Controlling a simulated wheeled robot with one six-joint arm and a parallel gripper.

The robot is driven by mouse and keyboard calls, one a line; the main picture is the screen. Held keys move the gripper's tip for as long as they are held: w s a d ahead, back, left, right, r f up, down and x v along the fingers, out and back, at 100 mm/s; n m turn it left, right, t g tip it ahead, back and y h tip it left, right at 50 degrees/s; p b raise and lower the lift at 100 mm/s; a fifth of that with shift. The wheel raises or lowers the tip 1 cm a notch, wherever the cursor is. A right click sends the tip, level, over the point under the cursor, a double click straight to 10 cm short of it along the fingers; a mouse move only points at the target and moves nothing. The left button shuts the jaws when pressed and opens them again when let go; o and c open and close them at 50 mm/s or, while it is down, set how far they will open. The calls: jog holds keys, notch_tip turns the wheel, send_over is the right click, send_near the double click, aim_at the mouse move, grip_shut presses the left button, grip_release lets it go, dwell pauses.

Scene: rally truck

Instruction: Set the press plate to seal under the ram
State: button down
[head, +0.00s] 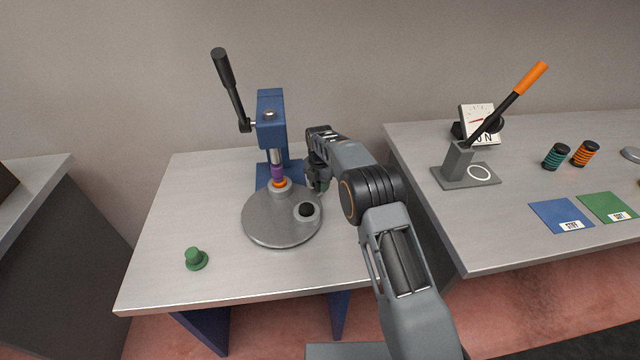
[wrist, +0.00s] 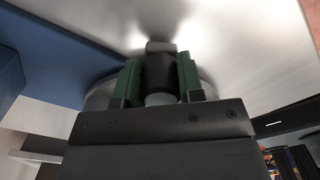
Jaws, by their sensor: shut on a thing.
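The press plate (head: 265,222) is a round grey disc on the base of the blue arbor press. A raised grey seat (head: 281,188) with an orange ring (head: 279,182) sits directly under the purple-tipped ram (head: 277,172). A black round piece, perhaps the seal (head: 306,209), sits in another grey seat at the plate's front right, away from the ram. My gripper (head: 319,185) is at the plate's back right edge. In the wrist view its green-padded fingers (wrist: 160,82) are shut on a black upright knob (wrist: 160,75), seemingly the plate's handle. The head view hides this grip.
The press lever (head: 228,80) points up and left. A green flanged part (head: 196,259) stands at the table's front left. On the right table are a grey device with an orange lever (head: 530,78), two spools (head: 570,154), and blue and green mats (head: 561,214). A gap separates the tables.

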jog(key=c, duration=1)
grip_release()
jog(key=shift+w+a, duration=0.1)
jog(key=shift+a, duration=0.1)
jog(key=shift+c, duration=0.2)
jog(key=o, duration=0.3)
jog(key=shift+d, duration=0.1)
jog(key=shift+r, duration=0.1)
notch_tip(320, 180, up, 14)
